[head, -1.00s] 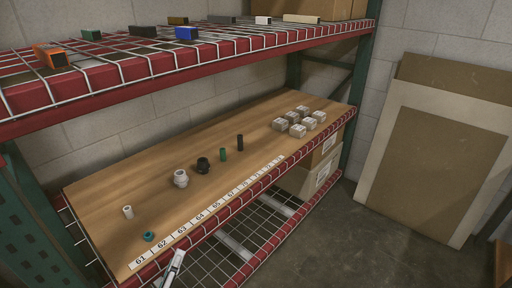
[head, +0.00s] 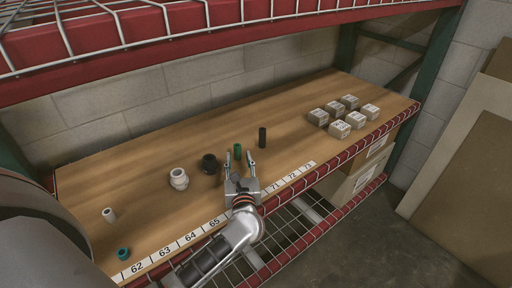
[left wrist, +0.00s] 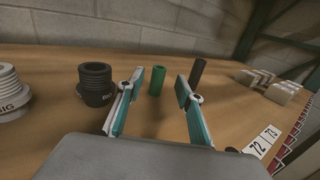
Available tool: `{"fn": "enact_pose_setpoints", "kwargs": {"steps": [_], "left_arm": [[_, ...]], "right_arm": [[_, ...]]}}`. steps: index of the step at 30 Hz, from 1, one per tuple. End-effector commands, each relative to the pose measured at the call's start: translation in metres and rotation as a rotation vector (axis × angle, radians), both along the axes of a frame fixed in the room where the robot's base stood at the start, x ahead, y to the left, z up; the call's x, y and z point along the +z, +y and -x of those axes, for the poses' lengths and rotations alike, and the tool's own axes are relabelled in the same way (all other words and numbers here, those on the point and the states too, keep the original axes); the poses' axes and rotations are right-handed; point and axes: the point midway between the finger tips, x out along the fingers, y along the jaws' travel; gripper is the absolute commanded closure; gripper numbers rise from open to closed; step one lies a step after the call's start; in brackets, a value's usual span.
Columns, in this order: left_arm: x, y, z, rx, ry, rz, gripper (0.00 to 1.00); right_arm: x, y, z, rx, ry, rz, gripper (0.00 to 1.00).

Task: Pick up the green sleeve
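The green sleeve (head: 238,152) stands upright on the wooden shelf board, between a black ribbed part and a dark tube. In the left wrist view the green sleeve (left wrist: 157,80) stands ahead, between the line of the two fingers and beyond their tips. My left gripper (head: 239,160) is open and empty, just in front of the sleeve. Its teal-lined fingers (left wrist: 165,84) are spread wide in the left wrist view. A teal ring-like part (head: 123,254) sits at the board's front left. My right gripper is not in view.
The black ribbed part (head: 210,164) stands left of the sleeve, and the dark tube (head: 262,137) stands right. A white ribbed part (head: 179,179) and white tube (head: 109,215) are farther left. Several small boxes (head: 340,129) stand right. An upper rack (head: 150,35) overhangs the board.

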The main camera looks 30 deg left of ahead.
Motion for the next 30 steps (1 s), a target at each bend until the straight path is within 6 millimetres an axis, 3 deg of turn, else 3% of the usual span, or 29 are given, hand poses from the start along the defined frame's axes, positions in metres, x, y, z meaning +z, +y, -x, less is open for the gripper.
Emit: {"fn": "enact_pose_setpoints", "kwargs": {"steps": [18,29,30], "left_arm": [[-0.001,0.042,-0.055,0.003,0.0,0.002,0.64],[-0.001,0.047,-0.062,0.002,-0.001,0.006,0.64],[-0.001,0.047,-0.062,0.002,-0.001,0.006,0.74]], "right_arm": [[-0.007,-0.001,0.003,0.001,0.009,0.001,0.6],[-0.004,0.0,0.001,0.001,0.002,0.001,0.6],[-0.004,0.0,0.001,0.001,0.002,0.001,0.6]]}}
